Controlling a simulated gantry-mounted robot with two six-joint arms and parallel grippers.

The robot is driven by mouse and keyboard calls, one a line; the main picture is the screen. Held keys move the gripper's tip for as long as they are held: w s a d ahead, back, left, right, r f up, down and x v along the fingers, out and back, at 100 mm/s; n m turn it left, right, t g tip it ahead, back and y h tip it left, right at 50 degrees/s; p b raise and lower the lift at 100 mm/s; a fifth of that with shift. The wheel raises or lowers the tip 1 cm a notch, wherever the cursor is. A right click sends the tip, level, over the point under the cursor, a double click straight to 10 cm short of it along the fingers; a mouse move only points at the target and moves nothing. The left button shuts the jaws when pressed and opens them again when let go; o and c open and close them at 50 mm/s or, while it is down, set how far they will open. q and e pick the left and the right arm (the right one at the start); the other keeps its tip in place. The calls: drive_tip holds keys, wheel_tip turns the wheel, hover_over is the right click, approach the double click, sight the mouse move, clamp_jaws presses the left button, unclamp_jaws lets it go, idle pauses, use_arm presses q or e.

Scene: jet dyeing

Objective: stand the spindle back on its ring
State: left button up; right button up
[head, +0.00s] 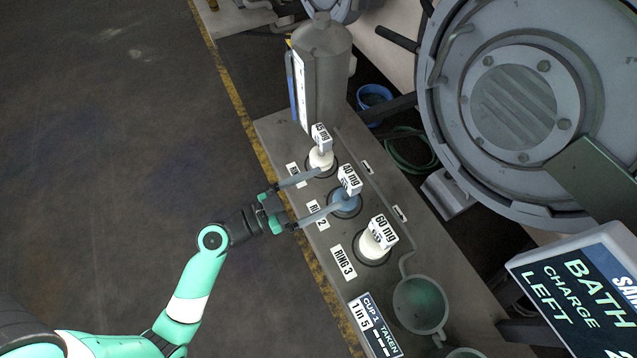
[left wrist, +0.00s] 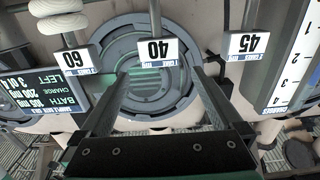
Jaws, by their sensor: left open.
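Three tagged spindles stand in a row on the grey bench. The middle one, a blue spindle (head: 345,201) tagged 40 mg, is upright at the ring marked Ring 2 (head: 318,215). A white spindle (head: 320,158) tagged 45 is at the first ring, and a white spindle (head: 372,246) tagged 60 mg is at Ring 3. My left gripper (head: 325,190) is open, with its two long fingers reaching toward the blue spindle from the left. In the left wrist view the 40 tag (left wrist: 156,51) shows upside down beyond the gap between the fingers. Contact cannot be told.
A grey cylinder (head: 322,75) stands at the bench's far end. A big round machine door (head: 515,100) and a bath charge display (head: 580,290) are to the right. Open floor lies left.

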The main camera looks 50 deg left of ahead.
use_arm(q)
drive_tip(key=shift+s+a, duration=0.15)
drive_tip(key=shift+s, duration=0.45)
use_arm(e)
drive_tip(key=shift+s+a+f, duration=0.1)
drive_tip(key=shift+s+a, duration=0.15)
drive_tip(key=shift+a, duration=0.05)
use_arm(q)
drive_tip(key=shift+w, duration=0.1)
